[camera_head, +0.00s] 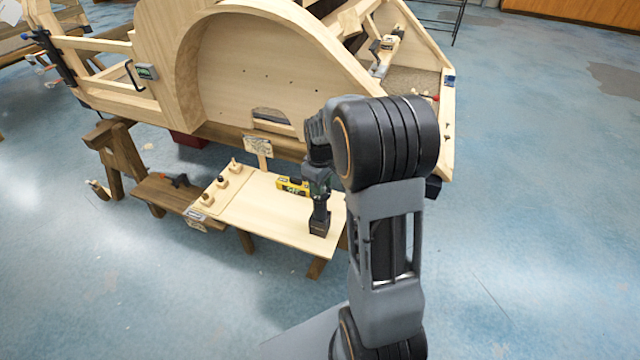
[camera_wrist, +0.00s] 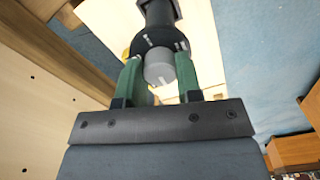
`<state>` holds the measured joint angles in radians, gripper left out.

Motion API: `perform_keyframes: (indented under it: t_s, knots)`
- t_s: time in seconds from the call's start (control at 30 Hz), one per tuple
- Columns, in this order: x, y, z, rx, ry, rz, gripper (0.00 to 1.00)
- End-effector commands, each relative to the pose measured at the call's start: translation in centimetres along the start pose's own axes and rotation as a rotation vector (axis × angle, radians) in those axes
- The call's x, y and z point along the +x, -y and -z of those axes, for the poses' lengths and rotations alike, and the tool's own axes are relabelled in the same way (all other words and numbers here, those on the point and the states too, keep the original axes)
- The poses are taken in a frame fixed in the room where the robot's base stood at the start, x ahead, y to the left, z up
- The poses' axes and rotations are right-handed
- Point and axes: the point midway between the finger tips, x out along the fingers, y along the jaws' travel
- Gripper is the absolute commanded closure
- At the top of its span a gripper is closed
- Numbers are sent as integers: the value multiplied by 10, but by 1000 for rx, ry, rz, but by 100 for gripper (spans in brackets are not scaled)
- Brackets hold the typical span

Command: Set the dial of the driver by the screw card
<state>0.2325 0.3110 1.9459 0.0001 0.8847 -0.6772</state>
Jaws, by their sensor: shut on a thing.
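The driver (camera_head: 319,220) stands upright on the pale board of a low bench, its dark handle and battery base showing below my gripper (camera_head: 318,172). In the wrist view the driver (camera_wrist: 158,14) is at the top, with a grey round end and a black collar with light marks. The dial's setting is too small to read. A small card on a post (camera_head: 258,146), probably the screw card, stands at the board's back edge; its writing is not legible.
The bench top (camera_head: 254,210) also holds a yellow tool (camera_head: 292,187) just left of the driver and several wooden pegs (camera_head: 222,182) on a strip. A dark clamp (camera_head: 176,180) lies further left. The large wooden bodyframe (camera_head: 270,65) rises close behind. Floor right of the bench is clear.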

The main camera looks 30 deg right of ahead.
Motion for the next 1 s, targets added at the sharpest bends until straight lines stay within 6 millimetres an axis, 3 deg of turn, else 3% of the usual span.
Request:
perform_keyframes:
  t_s: [1.0]
  knots:
    - [-1, 1, 1, 824, -1, 0, 91]
